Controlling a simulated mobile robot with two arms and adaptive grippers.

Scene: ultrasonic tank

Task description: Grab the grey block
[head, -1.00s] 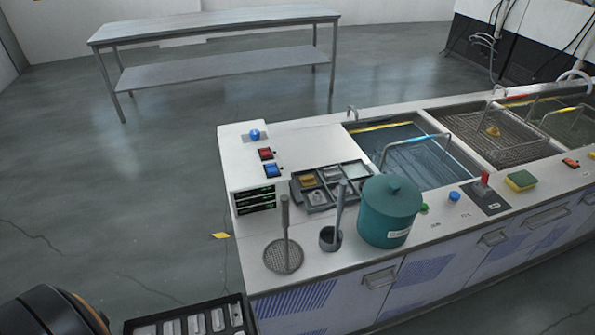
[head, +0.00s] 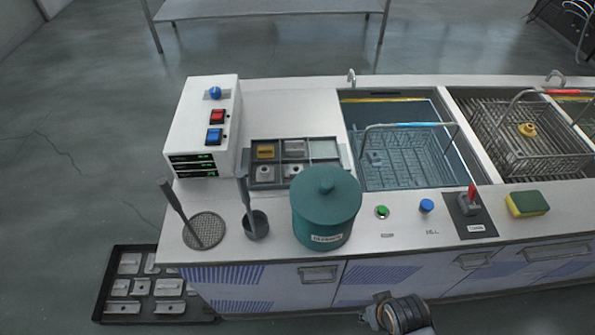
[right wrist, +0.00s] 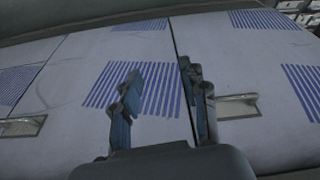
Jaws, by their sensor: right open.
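A sorting tray (head: 250,181) with compartments lies on the counter, left of the tank. A grey block (head: 295,148) sits in its back middle compartment, beside a yellow block (head: 265,151) in the back left one. Paler grey pieces with holes sit in the front compartments. My right gripper is open and empty in the right wrist view (right wrist: 164,100), before the cabinet's striped front, far from the tray. In the head view only part of my right arm shows at the bottom edge. My left gripper is not in view.
A green lidded pot (head: 325,212) stands just in front of the sorting tray. A grey cup (head: 256,226) and a mesh skimmer (head: 205,231) stand to its left. A black tray (head: 103,290) of metal pieces is at lower left. A water tank (head: 395,150) lies right.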

